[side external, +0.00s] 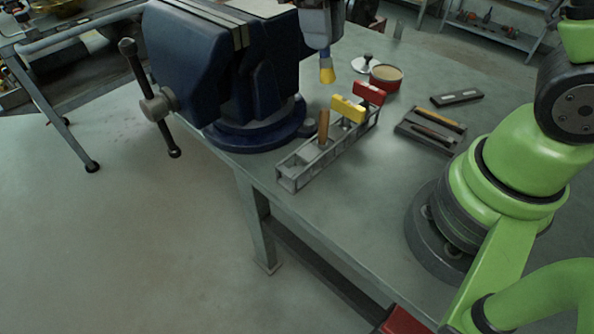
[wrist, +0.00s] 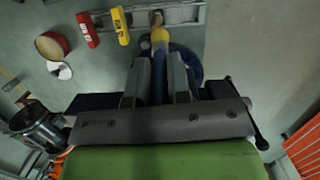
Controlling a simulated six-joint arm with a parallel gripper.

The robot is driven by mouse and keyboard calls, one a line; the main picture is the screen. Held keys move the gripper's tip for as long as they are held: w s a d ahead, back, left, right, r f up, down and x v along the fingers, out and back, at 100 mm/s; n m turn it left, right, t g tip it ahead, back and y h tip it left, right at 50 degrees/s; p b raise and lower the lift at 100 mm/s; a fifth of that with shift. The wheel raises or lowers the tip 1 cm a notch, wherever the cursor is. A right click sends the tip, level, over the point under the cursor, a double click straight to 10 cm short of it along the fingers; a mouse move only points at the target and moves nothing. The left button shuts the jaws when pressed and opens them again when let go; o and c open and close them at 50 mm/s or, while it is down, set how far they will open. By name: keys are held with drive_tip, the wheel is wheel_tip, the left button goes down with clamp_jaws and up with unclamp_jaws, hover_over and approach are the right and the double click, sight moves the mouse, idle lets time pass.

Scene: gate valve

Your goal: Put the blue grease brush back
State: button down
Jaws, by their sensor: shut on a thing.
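The blue grease brush (wrist: 160,62) is held between the fingers of my gripper (wrist: 159,80), with its yellow part (side external: 327,74) pointing down. My gripper (side external: 319,24) is shut on it and sits near the top edge of the side view, mostly cut off. The brush is in the air above the grey tool rack (side external: 290,177), apart from it. The rack holds a wooden-handled tool (side external: 323,127), a yellow-topped item (side external: 348,109) and a red-topped item (side external: 369,93). The near-left end of the rack looks empty. The rack also shows at the top of the wrist view (wrist: 185,15).
A big dark blue vise (side external: 225,75) stands left of the rack, close to it. A red round tin (side external: 386,77) and a white lid (side external: 362,66) lie behind. A grey tray (side external: 430,131) of tools and a dark flat block (side external: 457,98) lie right. The bench between is clear.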

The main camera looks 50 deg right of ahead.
drive_tip(key=a+t, duration=0.2)
drive_tip(key=a, duration=0.4)
drive_tip(key=shift+n, duration=0.4)
drive_tip(key=shift+s+d+f, duration=0.1)
drive_tip(key=shift+s+f, duration=0.1)
drive_tip(key=shift+f, duration=4.05)
drive_tip(key=shift+s+d+f, duration=0.1)
drive_tip(key=shift+s+f, duration=0.05)
drive_tip(key=shift+f, duration=4.1)
drive_tip(key=shift+f, duration=0.1)
drive_tip(key=c, duration=1.1)
unclamp_jaws()
